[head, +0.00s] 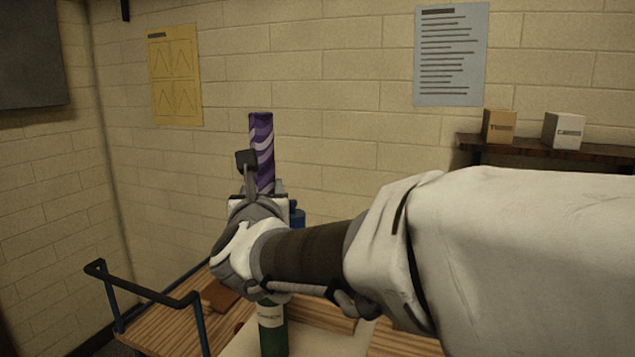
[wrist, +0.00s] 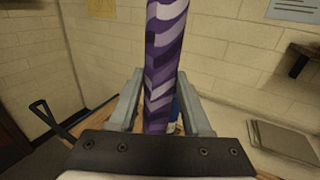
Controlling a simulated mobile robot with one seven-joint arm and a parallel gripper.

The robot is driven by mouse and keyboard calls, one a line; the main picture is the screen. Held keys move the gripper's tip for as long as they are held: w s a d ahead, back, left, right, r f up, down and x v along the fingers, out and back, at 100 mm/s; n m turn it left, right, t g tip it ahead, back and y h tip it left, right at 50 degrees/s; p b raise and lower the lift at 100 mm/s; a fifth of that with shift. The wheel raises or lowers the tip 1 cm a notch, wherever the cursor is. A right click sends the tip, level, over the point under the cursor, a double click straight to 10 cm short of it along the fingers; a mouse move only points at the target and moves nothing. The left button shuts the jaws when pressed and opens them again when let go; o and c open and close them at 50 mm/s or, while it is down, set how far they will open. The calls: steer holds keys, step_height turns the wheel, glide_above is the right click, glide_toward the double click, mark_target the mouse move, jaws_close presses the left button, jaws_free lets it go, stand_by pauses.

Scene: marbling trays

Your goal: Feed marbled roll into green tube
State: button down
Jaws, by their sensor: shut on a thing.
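The marbled roll (head: 261,150) is purple with pale wavy bands and stands nearly upright in the head view. It fills the middle of the wrist view (wrist: 163,60), between the two grey fingers. My gripper (wrist: 160,115) is shut on it around its lower part. The green tube (head: 272,335) stands upright on the table below my gripper, with a pale label near its top. My wrist hides the roll's lower end and the tube's mouth in the head view, so I cannot tell how the two line up or whether they touch.
The wooden table (head: 160,318) has a dark blue metal rail (head: 150,290) at its left. A blue object (head: 298,218) shows partly behind my gripper. A brown flat object (head: 220,297) lies left of the tube. A wall shelf (head: 540,147) with two small boxes is at the right.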

steer(key=shift+f+b, duration=1.05)
steer(key=shift+f, duration=0.8)
step_height(320, 180, down, 6)
steer(key=b, duration=0.8)
steer(key=shift+f, duration=0.15)
steer(key=shift+c, duration=1.4)
jaws_free()
steer(key=shift+s, duration=0.1)
steer(key=s+d+p, duration=0.1)
steer(key=s+d, duration=0.1)
steer(key=s, duration=1.5)
steer(key=shift+d, duration=0.2)
